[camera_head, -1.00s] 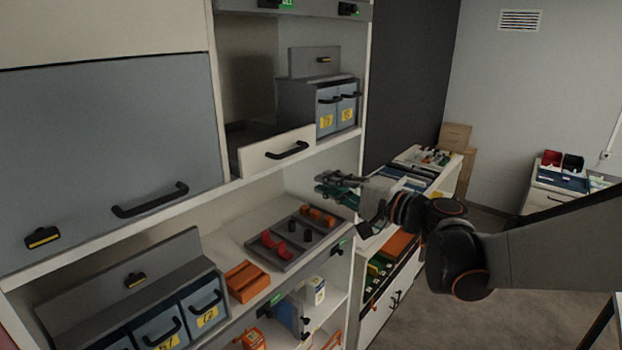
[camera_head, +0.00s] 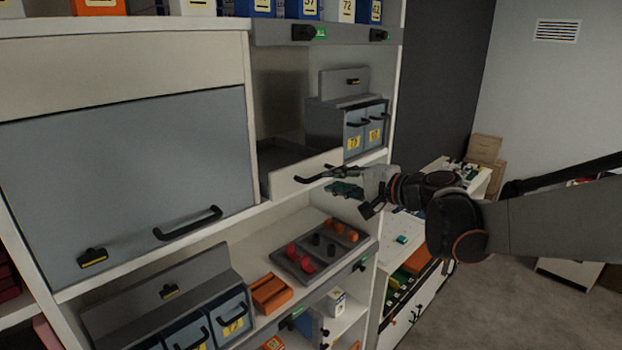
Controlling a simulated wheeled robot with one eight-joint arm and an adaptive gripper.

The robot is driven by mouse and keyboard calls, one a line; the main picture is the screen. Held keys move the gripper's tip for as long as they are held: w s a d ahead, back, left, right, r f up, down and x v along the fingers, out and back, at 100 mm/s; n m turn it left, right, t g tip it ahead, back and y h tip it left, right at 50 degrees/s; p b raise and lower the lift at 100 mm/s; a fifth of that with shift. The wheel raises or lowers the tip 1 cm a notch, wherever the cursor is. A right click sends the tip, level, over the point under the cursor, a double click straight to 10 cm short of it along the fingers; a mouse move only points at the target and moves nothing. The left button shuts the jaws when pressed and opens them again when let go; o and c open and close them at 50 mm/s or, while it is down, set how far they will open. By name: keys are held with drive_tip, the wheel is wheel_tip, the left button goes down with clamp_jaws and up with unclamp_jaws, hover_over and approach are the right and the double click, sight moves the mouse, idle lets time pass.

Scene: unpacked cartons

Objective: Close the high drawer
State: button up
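The high drawer (camera_head: 283,184) has a white front and stands pulled out from the cabinet's upper bay, left of the grey-blue bins. Its dark inside shows behind the front. Its black bar handle (camera_head: 308,179) is on the front face. My gripper (camera_head: 335,180) is at the right end of this handle in the picture, with its fingers apart and pointing left. It overlaps the handle and the drawer front's right edge. I cannot tell whether it touches them. Nothing shows held between the fingers.
A grey-blue flap door (camera_head: 130,170) with a black handle is left of the drawer. Grey-blue bins (camera_head: 365,130) stand right of it. Floor is free at the right.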

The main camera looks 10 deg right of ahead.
sight(320, 177)
drive_tip(key=x, duration=0.7)
drive_tip(key=shift+b, duration=0.4)
clamp_jaws()
